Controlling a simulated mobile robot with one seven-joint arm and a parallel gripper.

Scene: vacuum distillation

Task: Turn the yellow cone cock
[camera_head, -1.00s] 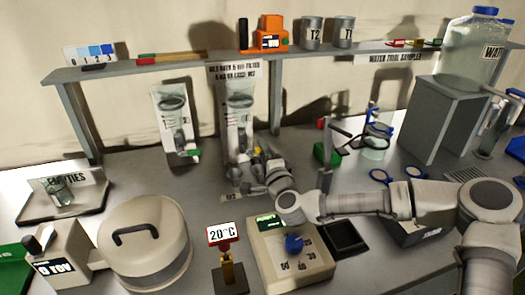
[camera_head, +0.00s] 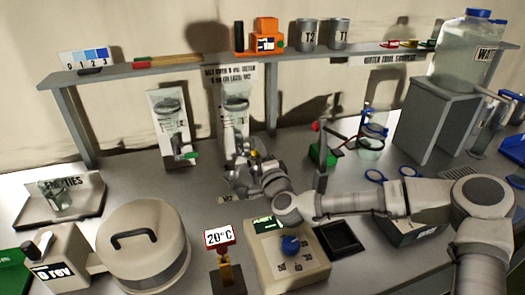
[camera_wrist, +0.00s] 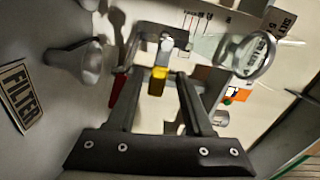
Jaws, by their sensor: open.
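The yellow cone cock (camera_wrist: 157,82) shows in the wrist view as a small yellow handle in front of a pale fitting. It lies between the tips of my gripper's two fingers (camera_wrist: 158,75). The fingers are apart, one on each side of it; I cannot tell whether either touches it. In the head view my gripper (camera_head: 243,170) is at the foot of the tall filter stand (camera_head: 237,115), under the back shelf. Only a speck of yellow shows there, and my wrist hides much of the stand's lower part.
A second glass stand (camera_head: 170,125) with a green-handled tap is to the left. A clear funnel (camera_wrist: 246,55) is close to my right finger in the wrist view. A control box with a blue knob (camera_head: 290,245) and a 20°C sign (camera_head: 219,236) stand in front.

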